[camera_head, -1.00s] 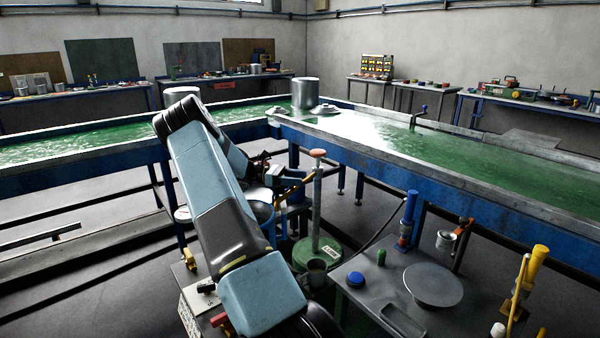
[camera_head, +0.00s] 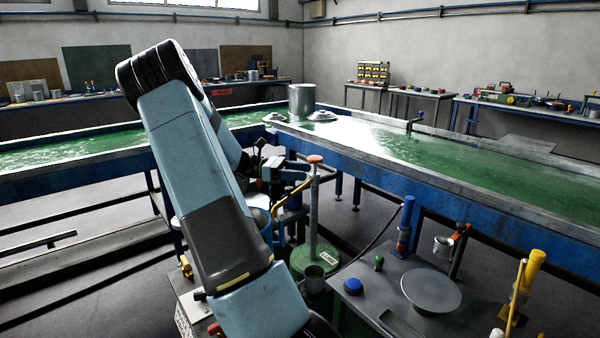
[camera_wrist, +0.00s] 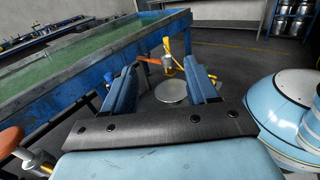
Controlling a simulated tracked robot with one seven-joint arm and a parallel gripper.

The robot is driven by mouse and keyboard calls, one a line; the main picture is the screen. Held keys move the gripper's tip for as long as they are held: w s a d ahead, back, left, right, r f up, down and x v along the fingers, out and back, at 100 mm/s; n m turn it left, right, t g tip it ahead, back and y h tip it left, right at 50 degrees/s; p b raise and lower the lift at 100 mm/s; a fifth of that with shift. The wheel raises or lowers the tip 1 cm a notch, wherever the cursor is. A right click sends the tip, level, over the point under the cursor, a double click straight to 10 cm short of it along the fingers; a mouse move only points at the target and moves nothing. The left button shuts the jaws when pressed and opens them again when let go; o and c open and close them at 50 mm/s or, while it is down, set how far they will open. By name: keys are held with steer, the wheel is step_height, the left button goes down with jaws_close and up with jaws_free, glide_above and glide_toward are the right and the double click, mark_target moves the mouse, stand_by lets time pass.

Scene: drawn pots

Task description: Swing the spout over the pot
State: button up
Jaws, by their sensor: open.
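My gripper (camera_head: 294,172) is open and empty, close to a grey post (camera_head: 314,210) with an orange knob on top, in the head view. In the wrist view its two blue fingers (camera_wrist: 160,64) stand apart, with a round grey plate (camera_wrist: 171,91) beyond them. I cannot tell for sure which part is the spout; an orange-red elbow (camera_head: 461,230) on a dark post is one candidate. A small metal pot (camera_head: 443,246) is beside that elbow. A larger silver pot (camera_head: 302,100) stands on the trough. No contact with the gripper is visible.
The orange knob (camera_wrist: 10,141) is near my gripper at left in the wrist view. A light-blue dome (camera_wrist: 285,88) bulks at right. A blue trough (camera_head: 480,205) runs behind.

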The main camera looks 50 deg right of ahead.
steer(key=shift+s+a+r, duration=0.35)
steer(key=shift+s+a, duration=0.15)
steer(key=shift+s, duration=0.05)
